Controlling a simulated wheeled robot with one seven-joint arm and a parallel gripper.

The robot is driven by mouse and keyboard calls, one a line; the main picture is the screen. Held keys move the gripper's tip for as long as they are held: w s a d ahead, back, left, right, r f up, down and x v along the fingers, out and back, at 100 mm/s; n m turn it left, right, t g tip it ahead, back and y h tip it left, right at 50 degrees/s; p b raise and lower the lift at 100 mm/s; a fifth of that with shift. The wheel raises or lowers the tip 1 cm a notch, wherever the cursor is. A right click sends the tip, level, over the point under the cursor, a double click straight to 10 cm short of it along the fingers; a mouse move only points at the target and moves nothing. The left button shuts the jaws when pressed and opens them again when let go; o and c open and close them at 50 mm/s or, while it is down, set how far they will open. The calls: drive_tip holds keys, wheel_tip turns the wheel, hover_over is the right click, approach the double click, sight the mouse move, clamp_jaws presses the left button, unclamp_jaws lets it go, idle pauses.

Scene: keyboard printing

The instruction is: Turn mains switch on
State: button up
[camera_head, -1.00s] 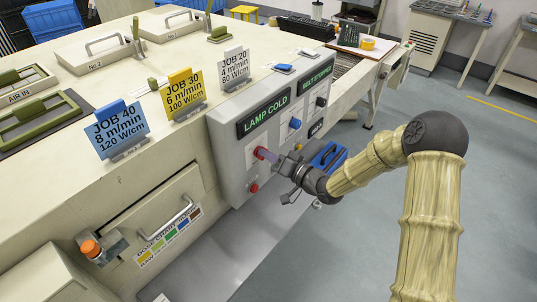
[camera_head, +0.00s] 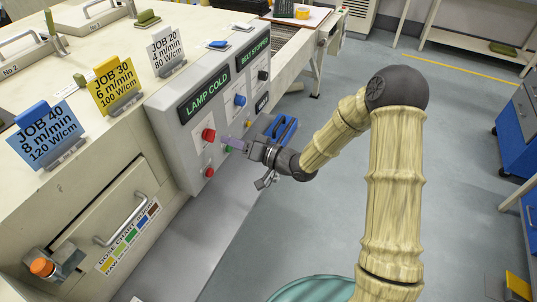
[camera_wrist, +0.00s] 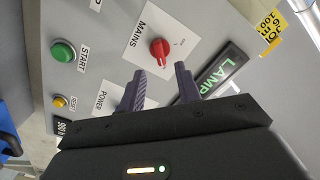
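The mains switch is a red rotary knob (camera_wrist: 159,48) on a white plate lettered MAINS in the wrist view. Its small position marks are too fine to read. In the head view the red knob (camera_head: 208,135) sits on the grey control panel (camera_head: 165,118), below the LAMP COLD display. My gripper (camera_wrist: 158,76) is open, with a clear gap between its two fingers. The knob lies just beyond the fingertips, seen between and above them, and nothing is held. In the head view my gripper (camera_head: 226,143) is close to the panel, just right of the knob and apart from it.
A green START button (camera_wrist: 63,52) and yellow RESET button (camera_wrist: 60,101) are near the switch. A POWER label (camera_wrist: 103,103) is partly hidden by a finger. A lower red button (camera_head: 209,172) and blue knob (camera_head: 240,100) share the panel. Open floor lies right.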

drive_tip(key=b+v, duration=0.1)
drive_tip(key=v, duration=1)
drive_tip(key=shift+s+d, duration=0.15)
drive_tip(key=shift+d, duration=0.2)
